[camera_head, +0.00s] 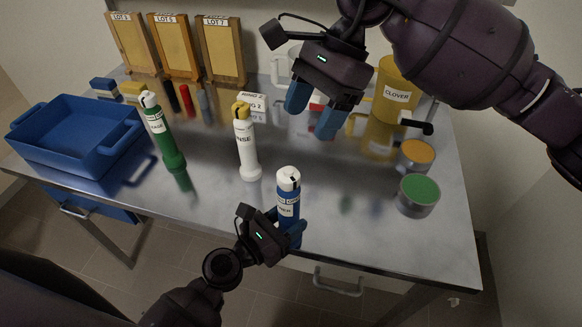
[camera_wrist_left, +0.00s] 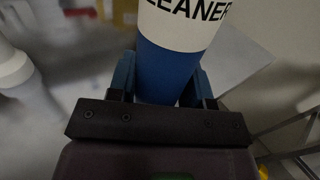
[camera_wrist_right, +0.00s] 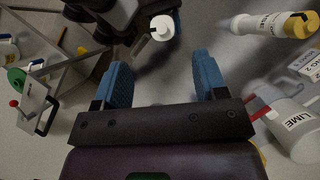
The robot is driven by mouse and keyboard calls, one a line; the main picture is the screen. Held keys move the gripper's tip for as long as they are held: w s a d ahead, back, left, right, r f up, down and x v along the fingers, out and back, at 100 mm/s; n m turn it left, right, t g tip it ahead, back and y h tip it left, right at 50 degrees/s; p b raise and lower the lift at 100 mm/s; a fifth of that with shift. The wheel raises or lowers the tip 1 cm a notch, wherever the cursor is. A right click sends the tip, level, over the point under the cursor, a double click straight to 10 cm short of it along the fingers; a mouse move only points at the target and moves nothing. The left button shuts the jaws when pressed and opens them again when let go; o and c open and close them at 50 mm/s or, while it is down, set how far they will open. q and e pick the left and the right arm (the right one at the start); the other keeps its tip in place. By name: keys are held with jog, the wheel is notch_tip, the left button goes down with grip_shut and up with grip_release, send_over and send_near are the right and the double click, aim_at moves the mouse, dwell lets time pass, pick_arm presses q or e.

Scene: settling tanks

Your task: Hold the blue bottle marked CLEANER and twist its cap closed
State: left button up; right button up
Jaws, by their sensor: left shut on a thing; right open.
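The blue bottle (camera_head: 288,208) stands upright near the front edge of the table, with a white label band and a white cap (camera_head: 288,177) on top. My left gripper (camera_head: 290,238) is shut around its lower body. In the left wrist view the label on the blue bottle (camera_wrist_left: 165,70) reads "LEANER" between the fingers. My right gripper (camera_head: 311,112) is open and empty, above the table, behind and higher than the bottle. In the right wrist view the white cap (camera_wrist_right: 162,27) shows beyond the open fingers (camera_wrist_right: 160,85).
A white bottle with yellow cap (camera_head: 246,145) and a green bottle (camera_head: 163,135) stand to the left. A blue tray (camera_head: 62,165) is at far left. Green (camera_head: 418,193) and orange (camera_head: 416,154) round containers and a yellow CLOVER container (camera_head: 393,97) are at right.

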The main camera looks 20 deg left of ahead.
aim_at(292, 169)
jog(key=shift+t+h, duration=0.4)
jog(key=x, duration=1.1)
jog(key=shift+w+d+f, duration=0.1)
jog(key=shift+w+f, duration=0.1)
jog(key=shift+w, duration=0.1)
jog(key=c, duration=0.9)
jog(key=shift+c, duration=0.2)
